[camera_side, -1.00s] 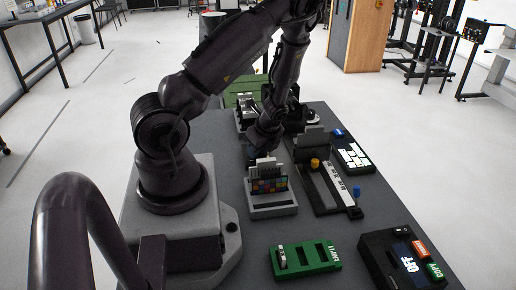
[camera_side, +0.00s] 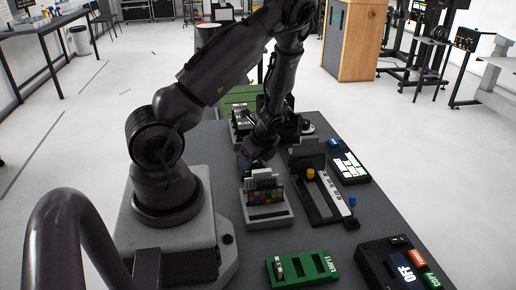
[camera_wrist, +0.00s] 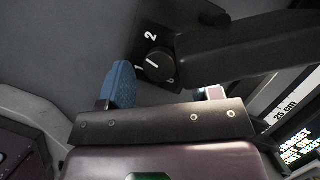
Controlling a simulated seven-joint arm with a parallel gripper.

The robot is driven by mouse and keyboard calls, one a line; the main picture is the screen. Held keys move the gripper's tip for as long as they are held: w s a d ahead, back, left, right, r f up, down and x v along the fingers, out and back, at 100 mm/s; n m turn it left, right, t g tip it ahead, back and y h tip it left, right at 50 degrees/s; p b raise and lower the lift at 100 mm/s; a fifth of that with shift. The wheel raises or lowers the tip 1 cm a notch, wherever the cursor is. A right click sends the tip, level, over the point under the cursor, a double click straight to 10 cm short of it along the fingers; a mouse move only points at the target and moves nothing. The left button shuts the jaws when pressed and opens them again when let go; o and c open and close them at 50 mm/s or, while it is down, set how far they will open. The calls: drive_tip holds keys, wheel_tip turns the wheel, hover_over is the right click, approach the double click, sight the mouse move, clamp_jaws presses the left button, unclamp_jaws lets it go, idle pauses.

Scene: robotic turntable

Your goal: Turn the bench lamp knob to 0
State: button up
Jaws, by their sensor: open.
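The bench lamp knob (camera_wrist: 159,64) is a round black dial on a dark block in the wrist view. White marks 1 and 2 stand beside it, and a partly covered mark, perhaps 0, lies at its lower right. A light line on the knob seems to point toward 1. My gripper (camera_wrist: 167,82) is open in the wrist view, with a blue-padded finger left of the knob and the other partly hidden by a dark arm. I cannot tell whether a finger touches the knob. In the side view my gripper (camera_side: 247,160) hangs behind the colour-chart stand, and the knob is hidden.
The dark arm (camera_wrist: 245,45) crosses the wrist view's right side. In the side view, a colour-chart stand (camera_side: 268,213), a slider unit (camera_side: 325,198), a green block (camera_side: 300,270) and a black display box (camera_side: 385,265) stand on the grey table. Bare table lies between them.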

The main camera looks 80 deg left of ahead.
drive_tip(key=v, duration=1.2)
drive_tip(key=shift+r, duration=0.2)
drive_tip(key=s+a+m+t+y, duration=0.1)
drive_tip(key=s+a+m+t, duration=0.2)
drive_tip(key=s+a+m, duration=0.5)
drive_tip(key=d+m+t+h, duration=0.3)
drive_tip(key=d+m, duration=0.3)
drive_tip(key=m, duration=0.4)
drive_tip(key=shift+y, duration=0.3)
drive_tip(key=x, duration=1.3)
drive_tip(key=shift+w+d, duration=0.25)
drive_tip(key=shift+w, duration=0.15)
drive_tip(key=shift+c, duration=0.4)
